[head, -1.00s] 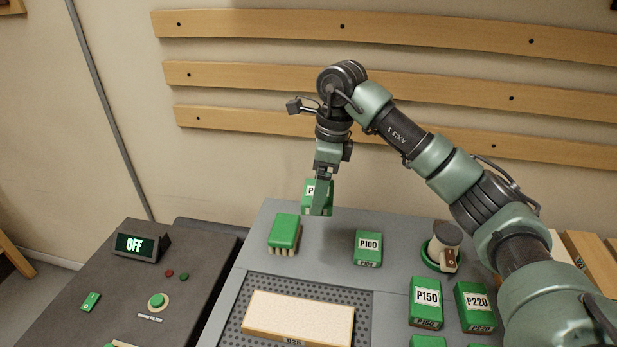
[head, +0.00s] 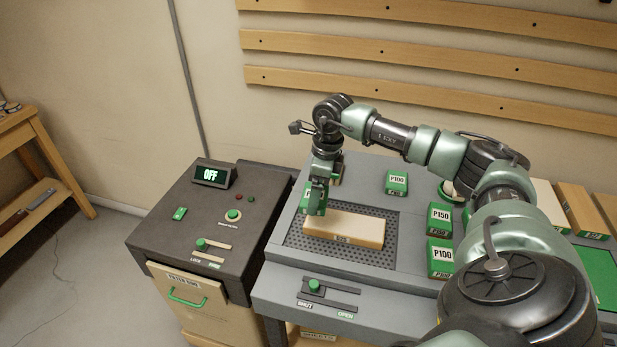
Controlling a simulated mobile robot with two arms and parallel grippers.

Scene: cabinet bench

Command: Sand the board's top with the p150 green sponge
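The board (head: 345,228) is a pale block lying on the dark perforated panel of the grey bench in the head view. My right gripper (head: 318,184) is shut on a green sponge (head: 311,203) at the board's left end. Whether the sponge touches the board cannot be told. Its label is not readable now; a "P" showed earlier, with the grade hidden. A green block marked P150 (head: 439,218) stands right of the board. Another marked P100 (head: 397,182) stands behind it. My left gripper is not in view.
A lower green block (head: 441,258) stands right of the panel. A control box with an OFF display (head: 210,175) stands left. A slider marked SHUT and OPEN (head: 315,286) is on the bench front. My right arm covers the bench's right.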

